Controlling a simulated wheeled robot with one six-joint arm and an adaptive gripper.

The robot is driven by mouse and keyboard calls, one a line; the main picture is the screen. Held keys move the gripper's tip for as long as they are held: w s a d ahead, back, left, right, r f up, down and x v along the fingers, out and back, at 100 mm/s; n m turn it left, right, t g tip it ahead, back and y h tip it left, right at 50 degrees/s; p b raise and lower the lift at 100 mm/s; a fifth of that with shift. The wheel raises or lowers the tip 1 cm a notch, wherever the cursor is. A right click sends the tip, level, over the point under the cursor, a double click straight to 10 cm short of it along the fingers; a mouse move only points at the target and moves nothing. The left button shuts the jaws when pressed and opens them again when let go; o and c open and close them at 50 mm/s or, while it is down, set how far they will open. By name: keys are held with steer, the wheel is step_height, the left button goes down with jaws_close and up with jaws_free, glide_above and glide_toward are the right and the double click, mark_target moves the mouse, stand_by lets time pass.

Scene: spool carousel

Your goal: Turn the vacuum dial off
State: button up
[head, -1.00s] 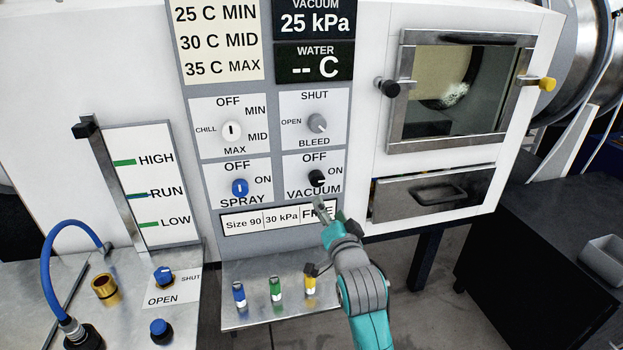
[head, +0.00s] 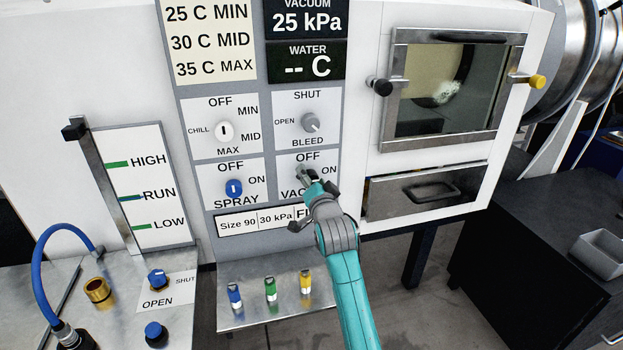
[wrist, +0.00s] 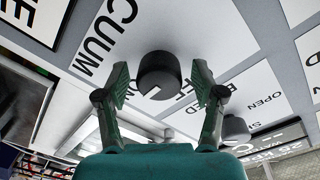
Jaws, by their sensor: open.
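The vacuum dial (wrist: 159,72) is a round black knob with a white mark, in the upper middle of the wrist view. Its mark points down and left there, toward the partly hidden ON lettering. My gripper (wrist: 160,82) is open, with one finger on each side of the dial and a gap visible on both sides. In the head view my gripper (head: 304,176) is over the VACUUM plate and hides most of the dial and part of its label. The vacuum display (head: 307,22) reads 25 kPa.
The grey bleed dial (head: 310,122) sits just above, and the blue spray dial (head: 234,188) is to the left. The white chill dial (head: 223,131) is up and left. A drawer (head: 432,190) is at right. Several coloured pieces stand on the shelf (head: 260,318) below.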

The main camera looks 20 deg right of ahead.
steer(key=shift+w, duration=0.15)
steer(key=shift+c, duration=0.2)
steer(key=c, duration=1.1)
